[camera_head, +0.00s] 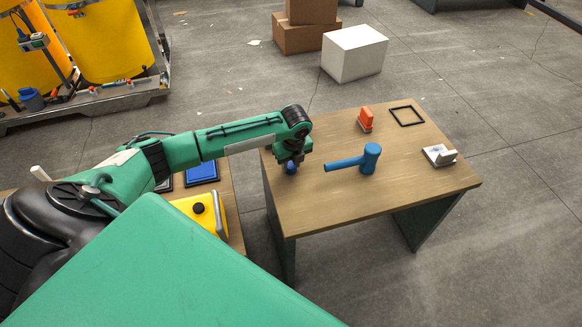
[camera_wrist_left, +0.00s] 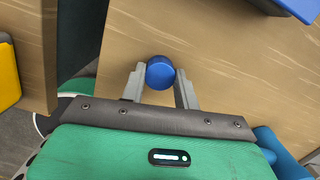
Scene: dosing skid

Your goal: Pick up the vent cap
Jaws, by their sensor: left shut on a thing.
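The vent cap (camera_wrist_left: 160,73), a small round blue piece, sits between the two grey fingers of my left gripper (camera_wrist_left: 160,78) in the left wrist view. The fingers are shut on it from both sides. In the head view the cap (camera_head: 290,168) shows as a small blue spot under my left gripper (camera_head: 291,163), at the left end of the wooden table. I cannot tell whether the cap still touches the table top. My right gripper is not in view.
On the table (camera_head: 320,212) lie a blue mallet (camera_head: 368,160), an orange-red item (camera_head: 366,119), a black square frame (camera_head: 407,116) and a small white-grey block (camera_head: 439,155). A yellow container (camera_head: 203,212) and a blue tray (camera_head: 202,173) stand on the bench at left, across a gap.

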